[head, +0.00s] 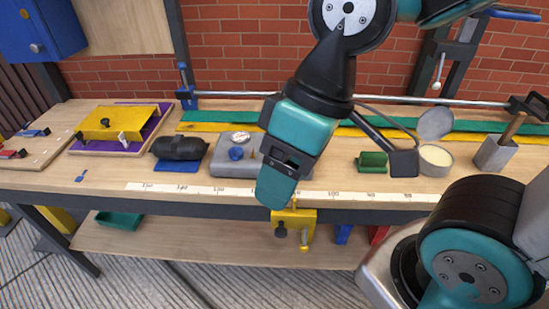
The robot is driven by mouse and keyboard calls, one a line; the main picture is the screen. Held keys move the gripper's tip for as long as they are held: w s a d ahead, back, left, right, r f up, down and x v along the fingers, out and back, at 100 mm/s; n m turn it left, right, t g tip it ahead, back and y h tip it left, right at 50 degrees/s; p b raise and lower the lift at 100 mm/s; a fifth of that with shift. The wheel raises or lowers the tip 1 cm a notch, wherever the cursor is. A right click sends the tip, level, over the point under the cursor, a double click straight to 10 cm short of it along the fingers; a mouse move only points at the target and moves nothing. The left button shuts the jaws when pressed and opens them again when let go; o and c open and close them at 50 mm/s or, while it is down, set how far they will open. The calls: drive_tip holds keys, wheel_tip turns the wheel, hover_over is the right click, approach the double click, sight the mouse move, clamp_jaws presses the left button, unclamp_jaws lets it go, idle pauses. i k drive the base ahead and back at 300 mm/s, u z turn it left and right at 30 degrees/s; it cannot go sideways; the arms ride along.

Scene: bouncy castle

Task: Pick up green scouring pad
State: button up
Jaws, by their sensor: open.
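A small green block (373,162), which looks like the green scouring pad, rests on the wooden workbench (230,195) right of centre. My gripper (275,190) hangs at the lower end of my arm over the front of the bench, left of the green block and apart from it. It is open and I see nothing held in it. The gap between its fingers does not show clearly from this side.
A dark square-headed tool (404,163) is just right of the green block. A grey case (230,166) is left of my gripper. A white ruler strip (345,196) runs along the front edge.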

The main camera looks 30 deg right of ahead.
sight(368, 162)
drive_tip(key=u, duration=0.5)
drive_tip(key=i, duration=0.7)
drive_tip(key=z, duration=2.7)
